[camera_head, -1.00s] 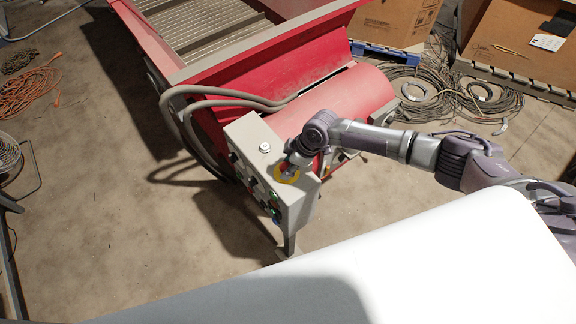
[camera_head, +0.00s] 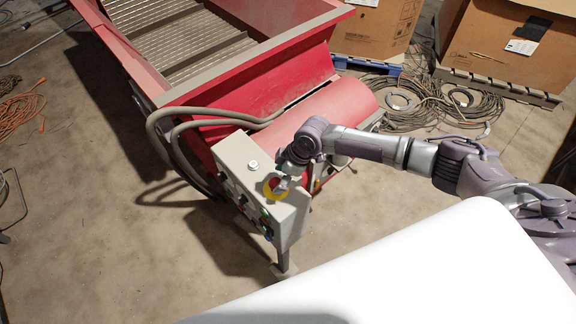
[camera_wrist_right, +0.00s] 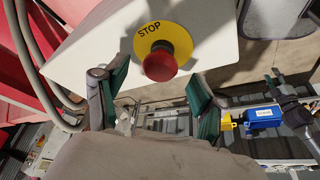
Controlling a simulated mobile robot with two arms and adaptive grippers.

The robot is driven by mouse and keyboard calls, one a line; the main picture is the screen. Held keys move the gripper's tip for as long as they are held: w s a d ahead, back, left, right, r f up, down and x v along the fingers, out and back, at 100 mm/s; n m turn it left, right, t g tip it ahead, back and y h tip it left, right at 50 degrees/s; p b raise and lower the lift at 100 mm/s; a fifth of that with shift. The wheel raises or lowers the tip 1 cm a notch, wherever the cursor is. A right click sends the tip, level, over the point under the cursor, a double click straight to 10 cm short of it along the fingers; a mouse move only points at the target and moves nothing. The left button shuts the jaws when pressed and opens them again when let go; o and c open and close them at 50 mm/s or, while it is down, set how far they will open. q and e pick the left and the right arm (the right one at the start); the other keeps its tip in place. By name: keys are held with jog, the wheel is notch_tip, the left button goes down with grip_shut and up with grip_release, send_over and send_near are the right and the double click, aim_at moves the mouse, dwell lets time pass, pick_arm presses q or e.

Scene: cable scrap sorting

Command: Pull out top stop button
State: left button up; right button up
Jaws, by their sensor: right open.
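The top stop button (camera_wrist_right: 160,62) is a red mushroom button on a yellow disc marked STOP. It sits on the sloping top face of the grey control box (camera_head: 233,152). In the head view its yellow disc (camera_head: 269,193) shows partly behind my right gripper (camera_head: 281,184). In the right wrist view my right gripper (camera_wrist_right: 158,92) is open, with green-padded fingers to the left and right of the red button. The fingers are apart from the button, with a visible gap on each side. My left gripper is not in view.
The control box stands on a post beside a red machine (camera_head: 320,115) with a slatted conveyor (camera_head: 185,40). Grey hoses (camera_head: 190,112) loop from the machine behind the box. Coiled cables (camera_head: 440,100) and cardboard boxes (camera_head: 510,50) lie farther back. The floor at left is mostly clear.

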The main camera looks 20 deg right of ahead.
jog(key=v, duration=0.9)
jog(key=shift+d+r, duration=0.15)
jog(key=shift+r, duration=0.1)
